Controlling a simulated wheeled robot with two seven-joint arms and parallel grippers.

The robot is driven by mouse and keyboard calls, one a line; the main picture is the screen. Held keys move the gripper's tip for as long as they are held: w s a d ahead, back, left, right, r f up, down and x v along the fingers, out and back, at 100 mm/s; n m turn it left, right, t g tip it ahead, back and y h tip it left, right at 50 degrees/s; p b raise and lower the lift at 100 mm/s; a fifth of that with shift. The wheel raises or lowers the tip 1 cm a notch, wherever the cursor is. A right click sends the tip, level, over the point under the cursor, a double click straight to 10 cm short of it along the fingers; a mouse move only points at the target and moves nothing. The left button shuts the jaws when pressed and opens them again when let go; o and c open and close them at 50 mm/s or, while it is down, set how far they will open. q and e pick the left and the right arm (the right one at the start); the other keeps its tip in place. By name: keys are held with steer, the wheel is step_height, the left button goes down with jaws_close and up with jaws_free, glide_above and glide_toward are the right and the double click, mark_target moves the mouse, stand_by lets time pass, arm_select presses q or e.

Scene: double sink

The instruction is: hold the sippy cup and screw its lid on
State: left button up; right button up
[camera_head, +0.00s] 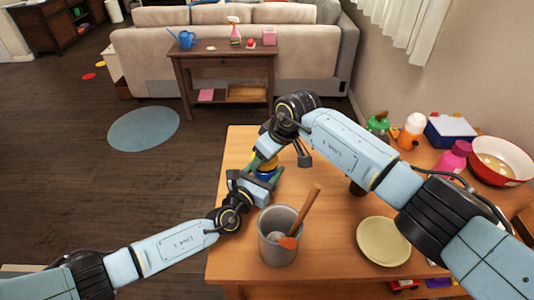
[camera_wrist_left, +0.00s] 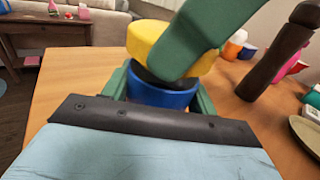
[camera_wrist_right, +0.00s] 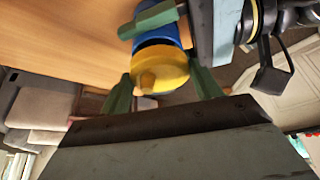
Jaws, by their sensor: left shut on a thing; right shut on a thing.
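The blue sippy cup (camera_wrist_left: 160,95) stands near the table's left side, partly hidden by my grippers in the head view (camera_head: 265,173). The yellow lid (camera_wrist_left: 145,40) sits on top of the cup; it shows a spout in the right wrist view (camera_wrist_right: 163,68). My left gripper (camera_head: 266,178) has its green fingers shut around the blue cup body from the near side. My right gripper (camera_head: 270,157) comes from above and is shut on the yellow lid, one finger on each side. Whether the lid's thread is engaged cannot be told.
A grey canister (camera_head: 272,222) with a wooden-handled utensil (camera_head: 306,208) stands close in front of the grippers. A cream plate (camera_head: 383,243) lies to the right. A dark brown mill (camera_wrist_left: 278,58) stands right of the cup. Bottles, a blue box (camera_head: 450,131) and a red bowl (camera_head: 505,175) crowd the back right.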

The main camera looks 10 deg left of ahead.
steer(key=shift+f, duration=0.55)
arm_select(q)
jaws_close()
arm_select(e)
steer(key=o, duration=1)
steer(key=shift+c, duration=0.2)
steer(key=shift+s, duration=0.1)
steer(key=shift+a, duration=0.1)
steer(key=shift+r, duration=2.25)
steer(key=o, duration=0.3)
steer(key=v, duration=1.2)
